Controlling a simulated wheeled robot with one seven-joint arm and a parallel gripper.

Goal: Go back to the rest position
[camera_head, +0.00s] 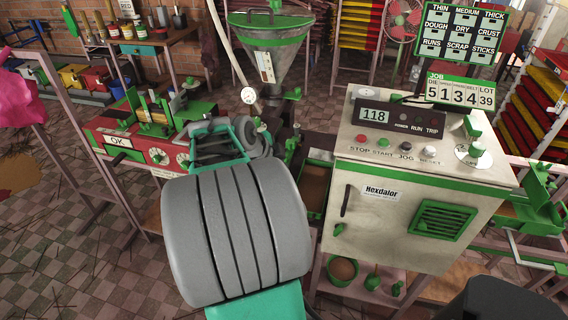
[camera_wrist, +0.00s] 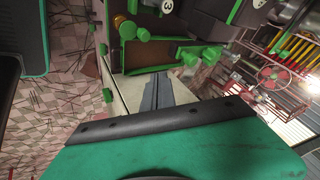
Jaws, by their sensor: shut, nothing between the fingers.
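My gripper (camera_wrist: 156,92) shows in the wrist view as two grey fingers side by side, shut and empty, just beyond a dark bar on my teal wrist. The fingers point toward a machine with green knobs, in front of a pale surface. I cannot tell how far they are from it. In the head view my large grey arm link fills the middle, with a teal part of my arm beyond it. The fingertips cannot be made out there.
The white control cabinet (camera_head: 349,208) reading 118 stands close on the right of my arm. A hopper cone (camera_head: 270,62) rises behind. A red machine (camera_head: 125,139) marked OK is on the left. Checkered floor (camera_head: 80,225) at left is mostly open, beside pink frame posts.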

